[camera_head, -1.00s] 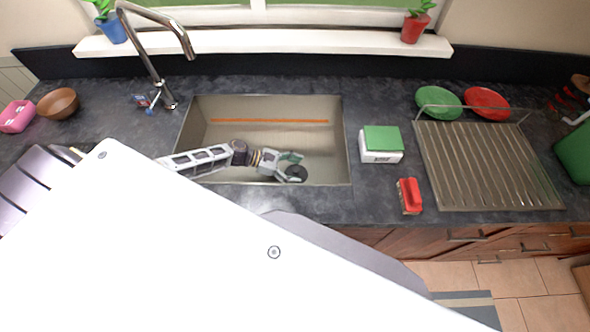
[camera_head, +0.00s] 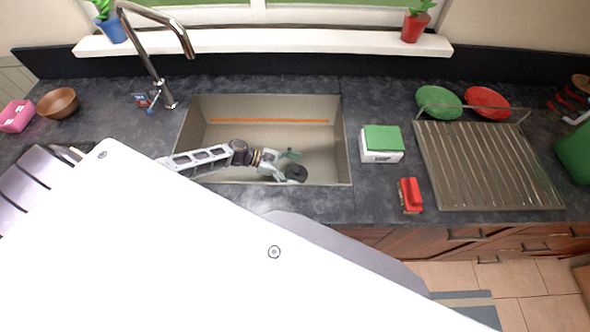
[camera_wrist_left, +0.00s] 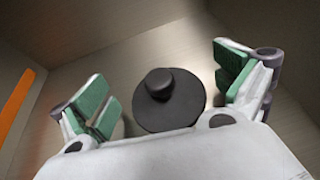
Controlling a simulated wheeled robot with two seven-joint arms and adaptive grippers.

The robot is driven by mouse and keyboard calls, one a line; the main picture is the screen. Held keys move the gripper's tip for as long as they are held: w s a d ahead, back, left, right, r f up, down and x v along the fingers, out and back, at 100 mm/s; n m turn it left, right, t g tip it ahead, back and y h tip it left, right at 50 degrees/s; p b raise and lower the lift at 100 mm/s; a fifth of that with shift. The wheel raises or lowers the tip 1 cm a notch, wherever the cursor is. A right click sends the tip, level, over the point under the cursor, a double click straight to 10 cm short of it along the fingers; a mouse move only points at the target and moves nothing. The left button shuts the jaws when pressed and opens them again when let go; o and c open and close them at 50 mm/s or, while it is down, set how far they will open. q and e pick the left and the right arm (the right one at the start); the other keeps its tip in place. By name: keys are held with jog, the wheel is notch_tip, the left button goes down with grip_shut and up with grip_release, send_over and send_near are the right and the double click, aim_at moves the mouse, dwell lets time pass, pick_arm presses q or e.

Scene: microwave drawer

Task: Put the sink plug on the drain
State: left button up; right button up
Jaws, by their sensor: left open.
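The black sink plug (camera_head: 296,173), a round disc with a knob, lies in the sink basin (camera_head: 330,150) near its front right part. In the left wrist view the plug (camera_wrist_left: 170,100) shows between the two spread green-padded fingers, apart from both. My left gripper (camera_head: 287,165) reaches into the basin from the left and is open around the plug's near side, holding nothing; it also shows in the left wrist view (camera_wrist_left: 165,88). The drain is not visible; I cannot tell whether it lies under the plug. My right gripper is not in view.
An orange strip (camera_head: 268,121) runs along the basin's back wall. The faucet (camera_head: 160,70) stands at the back left. A green and white sponge box (camera_head: 381,144), a red brush (camera_head: 409,195) and a drying rack (camera_head: 488,165) are right of the sink.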

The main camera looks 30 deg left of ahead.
pick_arm(q)
jog(key=shift+a+r, duration=0.1)
jog(key=shift+r, duration=0.05)
jog(key=b+v, duration=0.1)
jog(key=v, duration=0.9)
jog(key=shift+s, duration=0.1)
jog(key=shift+v, duration=0.9)
jog(key=shift+r, duration=0.1)
